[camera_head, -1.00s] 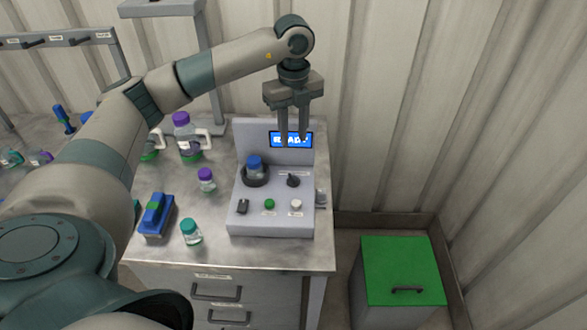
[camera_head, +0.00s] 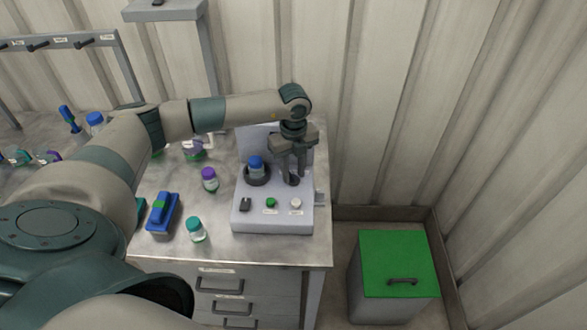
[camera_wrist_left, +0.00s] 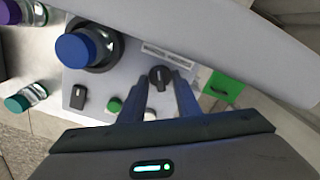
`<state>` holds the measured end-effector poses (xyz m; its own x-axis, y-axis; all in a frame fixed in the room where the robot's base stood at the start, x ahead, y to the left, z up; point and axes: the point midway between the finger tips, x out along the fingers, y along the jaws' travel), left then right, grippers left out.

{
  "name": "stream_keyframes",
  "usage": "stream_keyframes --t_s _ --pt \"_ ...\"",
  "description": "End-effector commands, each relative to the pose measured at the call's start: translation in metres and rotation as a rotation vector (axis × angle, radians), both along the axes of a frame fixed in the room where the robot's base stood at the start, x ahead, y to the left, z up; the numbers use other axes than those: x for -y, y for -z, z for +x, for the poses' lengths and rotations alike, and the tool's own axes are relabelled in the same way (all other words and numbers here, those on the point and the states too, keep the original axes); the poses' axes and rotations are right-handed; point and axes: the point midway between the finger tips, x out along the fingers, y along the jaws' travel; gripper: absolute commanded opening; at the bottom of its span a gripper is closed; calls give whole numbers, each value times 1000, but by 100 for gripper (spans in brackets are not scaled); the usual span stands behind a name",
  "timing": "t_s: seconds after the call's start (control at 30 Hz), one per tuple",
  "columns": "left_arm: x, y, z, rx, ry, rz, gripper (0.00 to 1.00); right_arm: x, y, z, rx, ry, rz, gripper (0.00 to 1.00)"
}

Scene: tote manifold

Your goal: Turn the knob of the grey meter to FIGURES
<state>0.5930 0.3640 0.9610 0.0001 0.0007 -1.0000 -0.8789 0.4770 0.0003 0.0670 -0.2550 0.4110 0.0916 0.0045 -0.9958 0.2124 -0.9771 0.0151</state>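The grey meter (camera_head: 272,222) stands on the bench with its sloped panel toward me. Its dark knob (camera_wrist_left: 160,77) sits at the panel's right, below a white label strip too small to read. My left gripper (camera_head: 290,178) has come down over the knob from above. In the left wrist view my left gripper's two fingers (camera_wrist_left: 158,85) are apart, with the knob between and just beyond their tips; I cannot tell whether they touch it. The meter's screen is hidden behind my gripper and arm. My right gripper is not in view.
A blue-capped bottle (camera_head: 256,164) stands in the meter's dark round well, left of the knob. Green (camera_head: 270,202) and white (camera_head: 295,204) buttons and a black switch (camera_head: 245,204) are in front. A green-lidded bin (camera_head: 398,262) stands right.

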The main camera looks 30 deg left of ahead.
Motion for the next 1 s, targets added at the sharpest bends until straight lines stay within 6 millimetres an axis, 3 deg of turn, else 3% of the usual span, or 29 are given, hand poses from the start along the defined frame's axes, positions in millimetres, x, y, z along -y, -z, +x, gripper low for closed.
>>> stream_keyframes --t_s 0.23,0.37,0.4,0.77,1.0 --pt "0 1 0 0 0 0 30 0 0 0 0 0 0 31" --pt "0 1 0 0 0 -1 1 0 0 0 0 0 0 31" --pt "0 0 0 0 0 -1 0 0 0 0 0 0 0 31" --pt "0 1 0 0 22 -1 0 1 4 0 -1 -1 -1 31" --pt "1 4 0 1 114 -3 0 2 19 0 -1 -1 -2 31"
